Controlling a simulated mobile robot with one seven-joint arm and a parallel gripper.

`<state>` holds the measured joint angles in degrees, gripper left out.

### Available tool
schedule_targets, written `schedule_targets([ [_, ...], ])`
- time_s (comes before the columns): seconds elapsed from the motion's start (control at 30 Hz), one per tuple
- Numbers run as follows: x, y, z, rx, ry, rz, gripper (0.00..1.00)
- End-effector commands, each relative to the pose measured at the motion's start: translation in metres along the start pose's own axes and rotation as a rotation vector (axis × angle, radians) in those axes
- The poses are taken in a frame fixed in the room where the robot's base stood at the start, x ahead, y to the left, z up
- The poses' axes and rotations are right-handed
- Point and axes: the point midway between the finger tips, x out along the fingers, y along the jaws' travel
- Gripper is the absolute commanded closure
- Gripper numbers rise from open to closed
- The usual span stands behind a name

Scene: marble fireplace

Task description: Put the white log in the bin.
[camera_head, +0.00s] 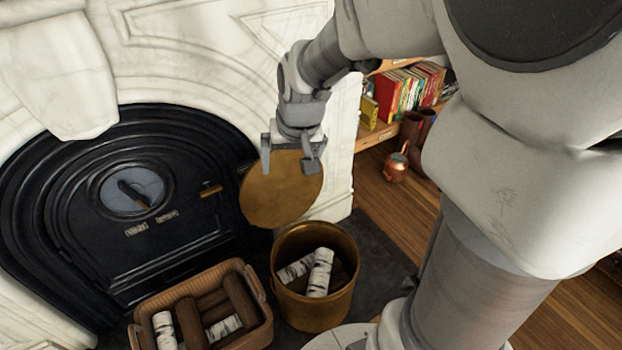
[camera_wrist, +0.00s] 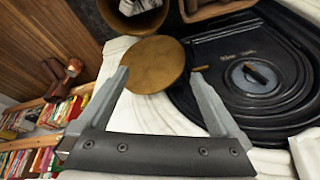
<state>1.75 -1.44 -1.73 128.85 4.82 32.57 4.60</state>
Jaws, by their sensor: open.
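A round brass bin (camera_head: 345,300) stands on the dark hearth and holds two white birch logs (camera_head: 320,272) and some darker wood. A brown wicker basket (camera_head: 262,318) to its left holds brown logs and white birch pieces (camera_head: 223,328). A round brass disc (camera_head: 282,195), like a lid, shows above the bin's back left rim; whether it is attached is unclear. My gripper (camera_head: 289,160) is open above the bin, in front of the disc's upper part. In the wrist view the disc (camera_wrist: 152,62) lies beyond the open fingertips (camera_wrist: 158,75); nothing is visibly gripped.
A black stove front (camera_head: 130,210) in a white marble surround (camera_head: 230,50) is at the left. A bookshelf (camera_head: 405,90) is behind at the right, with a copper jug (camera_head: 396,166) on the wood floor (camera_head: 385,210). Bare floor lies right of the bin.

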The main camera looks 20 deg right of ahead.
Motion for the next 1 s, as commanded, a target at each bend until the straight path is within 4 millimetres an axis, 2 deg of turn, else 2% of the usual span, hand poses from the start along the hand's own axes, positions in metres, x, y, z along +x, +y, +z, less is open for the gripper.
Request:
schedule_targets([
  [0.03,-0.016,-0.002,0.005,-0.015,0.015,-0.004,0.0],
  [0.2,-0.058,-0.004,0.029,-0.068,0.047,-0.009,0.0],
  [0.5,-0.116,0.001,0.081,-0.151,0.104,-0.001,0.0],
  [0.7,-0.136,0.006,0.112,-0.192,0.132,0.007,0.0],
  [0.83,-0.142,0.008,0.122,-0.206,0.14,0.011,0.0],
  [1.0,-0.143,0.009,0.126,-0.211,0.141,0.012,0.0],
])
